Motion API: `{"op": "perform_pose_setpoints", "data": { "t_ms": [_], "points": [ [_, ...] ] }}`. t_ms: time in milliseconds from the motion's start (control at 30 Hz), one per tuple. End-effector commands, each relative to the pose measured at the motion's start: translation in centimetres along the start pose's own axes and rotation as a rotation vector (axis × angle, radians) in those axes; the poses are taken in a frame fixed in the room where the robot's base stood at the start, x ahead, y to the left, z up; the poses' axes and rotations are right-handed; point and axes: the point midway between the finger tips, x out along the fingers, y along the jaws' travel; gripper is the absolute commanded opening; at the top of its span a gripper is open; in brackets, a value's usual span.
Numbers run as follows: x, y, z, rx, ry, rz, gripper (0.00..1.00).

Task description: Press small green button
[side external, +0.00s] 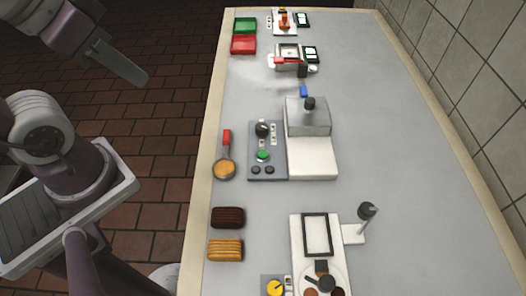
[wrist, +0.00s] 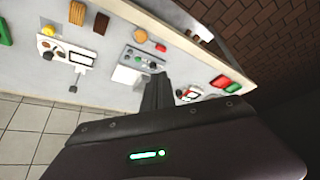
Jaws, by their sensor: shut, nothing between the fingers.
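The small green button (side external: 263,155) sits on a grey control panel (side external: 282,168), just below a black knob (side external: 262,129). The panel joins a white machine with a metal box on top. My gripper (side external: 138,78) is at the upper left, raised off the left side of the table and well apart from the button. Its fingers (wrist: 159,80) are together and empty in the wrist view.
A red-handled pan (side external: 224,168) lies just left of the panel. Dark and light brown blocks (side external: 227,218) lie nearer. Green (side external: 245,25) and red trays and other machines stand at the far end. A white station with a lamp-like post (side external: 366,211) is at the near right.

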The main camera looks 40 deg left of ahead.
Motion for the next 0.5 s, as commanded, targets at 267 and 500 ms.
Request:
{"op": "perform_pose_setpoints", "data": {
  "t_ms": [267,500],
  "points": [
    [3.0,-3.7,-5.2,-0.020,0.087,-0.159,0.00],
    [10.1,-4.7,-14.4,0.077,0.284,-0.157,0.00]
  ]
}}
